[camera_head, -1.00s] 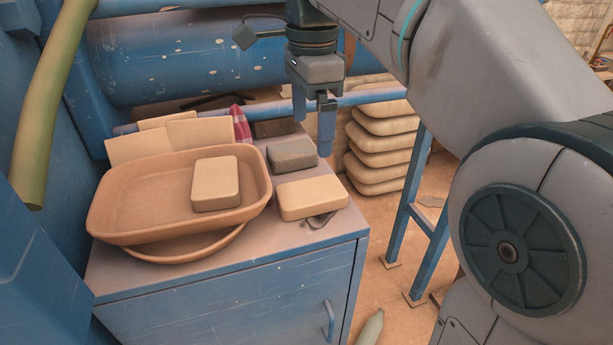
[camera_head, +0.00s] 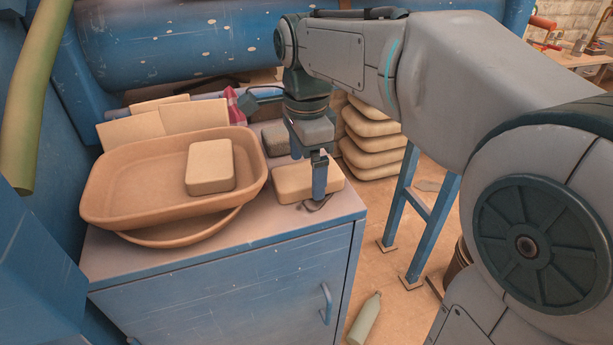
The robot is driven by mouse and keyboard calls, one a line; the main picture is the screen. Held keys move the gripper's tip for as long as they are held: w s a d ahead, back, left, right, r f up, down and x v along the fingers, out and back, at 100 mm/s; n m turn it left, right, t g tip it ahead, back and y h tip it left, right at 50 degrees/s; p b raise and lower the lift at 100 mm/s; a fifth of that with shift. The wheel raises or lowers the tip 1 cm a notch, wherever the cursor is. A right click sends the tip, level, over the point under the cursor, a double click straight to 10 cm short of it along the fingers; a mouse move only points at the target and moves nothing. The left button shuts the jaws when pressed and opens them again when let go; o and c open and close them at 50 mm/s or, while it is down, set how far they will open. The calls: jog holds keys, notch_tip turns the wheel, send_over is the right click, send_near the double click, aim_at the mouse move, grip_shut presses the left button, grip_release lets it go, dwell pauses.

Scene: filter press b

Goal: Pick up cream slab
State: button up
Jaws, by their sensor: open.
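A cream slab (camera_head: 291,184) lies flat on the blue cabinet's top (camera_head: 262,222), right of the clay tray (camera_head: 125,198). My gripper (camera_head: 308,172) points down over this slab, fingers open. The near finger hangs in front of the slab's near side and hides part of it; the far finger is mostly hidden. I cannot tell whether either finger touches it. Another cream slab (camera_head: 210,166) lies inside the tray.
A dark grey block (camera_head: 275,138) sits just behind the slab. Pale flat tiles (camera_head: 160,122) stand behind the tray. A big blue pipe (camera_head: 180,45) runs across the back. Stacked sacks (camera_head: 372,145) and a blue stand (camera_head: 425,215) are to the right.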

jog(key=shift+f, duration=0.8)
jog(key=c, duration=1.3)
jog(key=shift+r, duration=0.1)
jog(key=shift+c, duration=0.7)
jog(key=shift+r, duration=0.1)
